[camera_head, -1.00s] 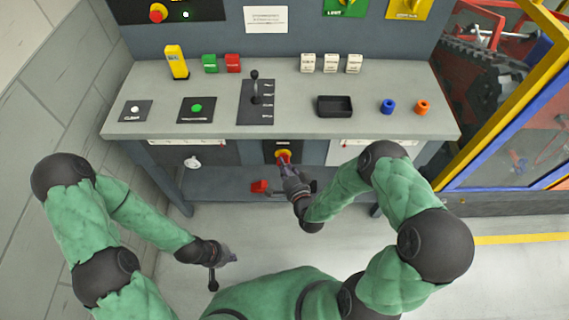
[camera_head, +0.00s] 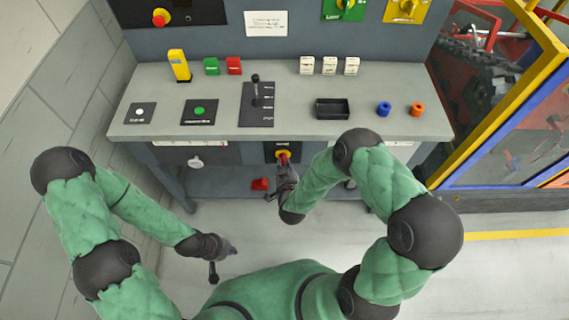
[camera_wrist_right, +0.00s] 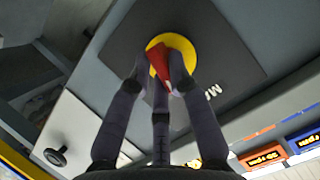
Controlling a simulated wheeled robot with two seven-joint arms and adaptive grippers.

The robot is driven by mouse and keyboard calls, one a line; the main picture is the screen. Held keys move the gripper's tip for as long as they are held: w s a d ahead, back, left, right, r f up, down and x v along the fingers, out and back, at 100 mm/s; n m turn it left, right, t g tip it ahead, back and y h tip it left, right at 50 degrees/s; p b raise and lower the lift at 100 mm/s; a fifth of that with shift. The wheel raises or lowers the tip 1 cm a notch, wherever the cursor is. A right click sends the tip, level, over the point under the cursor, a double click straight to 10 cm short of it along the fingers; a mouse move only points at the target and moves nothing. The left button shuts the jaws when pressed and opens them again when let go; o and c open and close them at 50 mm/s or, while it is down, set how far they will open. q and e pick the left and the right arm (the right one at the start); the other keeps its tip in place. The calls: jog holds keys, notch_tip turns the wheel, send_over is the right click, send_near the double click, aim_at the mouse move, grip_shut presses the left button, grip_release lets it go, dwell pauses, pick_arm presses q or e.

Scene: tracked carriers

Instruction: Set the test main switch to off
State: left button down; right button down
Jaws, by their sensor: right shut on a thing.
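The main switch is a red handle on a yellow disc (camera_head: 283,155) on a black plate, on the front panel below the table top. In the right wrist view the red handle (camera_wrist_right: 160,66) lies between the fingers, in front of the yellow disc (camera_wrist_right: 185,48). The handle looks tilted there; the plate's lettering is mostly hidden. My right gripper (camera_head: 284,168) is shut on the red handle; its fingers also show in the right wrist view (camera_wrist_right: 160,85). My left gripper (camera_head: 230,252) is low at the left, over the floor, away from everything; its fingers are too small to judge.
The grey table (camera_head: 215,90) above carries a lever plate (camera_head: 257,105), a black tray (camera_head: 332,108), a green button (camera_head: 199,111) and small blocks. A red object (camera_head: 260,184) lies on the lower shelf.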

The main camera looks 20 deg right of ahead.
jog(key=shift+a+n+h, duration=0.1)
jog(key=shift+n+h, duration=0.4)
jog(key=shift+n, duration=0.3)
jog(key=shift+g, duration=0.3)
jog(key=c, duration=1.1)
grip_release()
jog(key=shift+c, duration=0.2)
jog(key=shift+p, duration=0.3)
jog(key=v, duration=1.2)
jog(key=shift+a+f, duration=0.1)
